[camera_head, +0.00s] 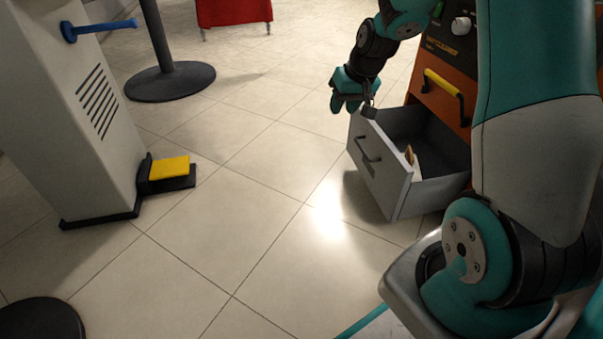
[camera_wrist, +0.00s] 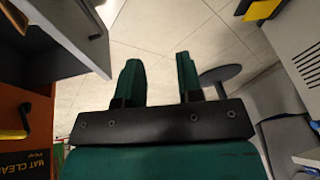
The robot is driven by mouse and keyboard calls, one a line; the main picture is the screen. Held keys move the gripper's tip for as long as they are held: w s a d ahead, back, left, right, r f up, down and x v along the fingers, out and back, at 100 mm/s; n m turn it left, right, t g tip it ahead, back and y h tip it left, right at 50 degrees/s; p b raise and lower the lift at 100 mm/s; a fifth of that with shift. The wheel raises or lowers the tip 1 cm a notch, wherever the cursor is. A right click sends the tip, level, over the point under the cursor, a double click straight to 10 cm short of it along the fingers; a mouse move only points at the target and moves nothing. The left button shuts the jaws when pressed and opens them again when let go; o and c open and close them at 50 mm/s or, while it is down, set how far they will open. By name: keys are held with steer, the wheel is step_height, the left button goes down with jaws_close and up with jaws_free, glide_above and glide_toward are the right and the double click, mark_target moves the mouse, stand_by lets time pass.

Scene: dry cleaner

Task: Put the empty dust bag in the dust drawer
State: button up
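The grey dust drawer (camera_head: 384,180) is pulled open from the orange machine (camera_head: 437,100), with its handle facing left. A small pale item with a tan part (camera_head: 413,160) is inside the drawer and may be the dust bag; much of it is hidden by the drawer wall. My gripper (camera_head: 346,104) is outside the drawer, by the top left corner of its front. In the wrist view my gripper (camera_wrist: 158,62) has its fingers apart with only floor between them. The drawer's front and handle (camera_wrist: 92,20) show at the upper left there.
A grey cabinet with a yellow pedal (camera_head: 170,167) stands at the left. A black round post base (camera_head: 170,81) and a red wheeled item (camera_head: 233,12) are behind. A yellow handle (camera_head: 443,84) sits above the drawer. The tiled floor between is clear.

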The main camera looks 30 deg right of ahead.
steer(key=s+a+r+n+g+y, duration=0.15)
steer(key=s+a+r, duration=0.25)
steer(key=a, duration=0.4)
steer(key=s+a+r+n+y, duration=0.1)
steer(key=s+a+r+n, duration=0.25)
steer(key=a, duration=0.55)
steer(key=s+a+r+n+g, duration=0.1)
steer(key=s+a+r+n, duration=0.1)
steer(key=s+a, duration=0.3)
steer(key=s+a+r+n+g, duration=0.1)
steer(key=s+a, duration=0.5)
steer(key=s, duration=0.7)
steer(key=shift+s+r+n+g+y, duration=0.25)
steer(key=shift+r+n+g+y, duration=0.25)
steer(key=shift+n, duration=0.4)
steer(key=shift+a+r, duration=0.1)
steer(key=shift+c, duration=0.3)
